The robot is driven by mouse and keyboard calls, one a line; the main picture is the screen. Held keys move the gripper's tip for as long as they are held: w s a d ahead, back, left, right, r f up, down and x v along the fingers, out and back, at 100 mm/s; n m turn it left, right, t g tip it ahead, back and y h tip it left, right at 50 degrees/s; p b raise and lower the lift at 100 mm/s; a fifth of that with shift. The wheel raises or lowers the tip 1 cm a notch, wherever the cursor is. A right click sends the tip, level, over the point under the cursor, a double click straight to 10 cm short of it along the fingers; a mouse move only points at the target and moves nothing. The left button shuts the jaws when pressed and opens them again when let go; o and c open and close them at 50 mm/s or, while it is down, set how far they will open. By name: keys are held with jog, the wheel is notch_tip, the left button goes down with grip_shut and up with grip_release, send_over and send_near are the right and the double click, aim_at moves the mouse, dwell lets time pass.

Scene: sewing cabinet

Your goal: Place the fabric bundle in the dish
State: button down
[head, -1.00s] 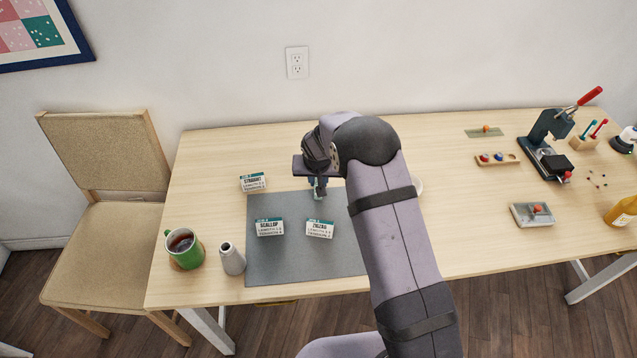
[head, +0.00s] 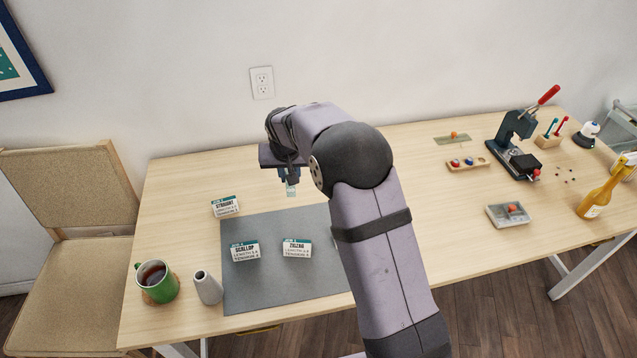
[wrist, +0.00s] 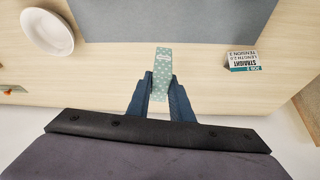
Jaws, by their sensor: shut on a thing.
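The fabric bundle (wrist: 162,60) is pale teal with white dots and has a light band or label. My gripper (wrist: 161,80) is shut on it, with one finger on each side. In the head view my gripper (head: 291,180) holds the bundle (head: 291,191) beyond the back edge of the grey mat; its height over the table is hard to judge. The dish (wrist: 47,32) is white, oval and empty, at the upper left of the wrist view, apart from the bundle. In the head view my arm hides the dish.
The grey mat (head: 270,280) carries the scallop card (head: 245,251) and zigzag card (head: 296,249). The straight card (head: 225,206) stands at its back left corner. A green mug (head: 157,283) and grey vase (head: 208,287) stand front left. A press (head: 512,145) stands at right.

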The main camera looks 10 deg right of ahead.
jog(key=s+d+m+h+b, duration=0.1)
jog(key=s+d+m, duration=0.1)
jog(key=d, duration=2.4)
jog(key=shift+r+m, duration=0.4)
jog(key=shift+f, duration=0.1)
jog(key=shift+f+p, duration=0.95)
jog(key=shift+f, duration=4)
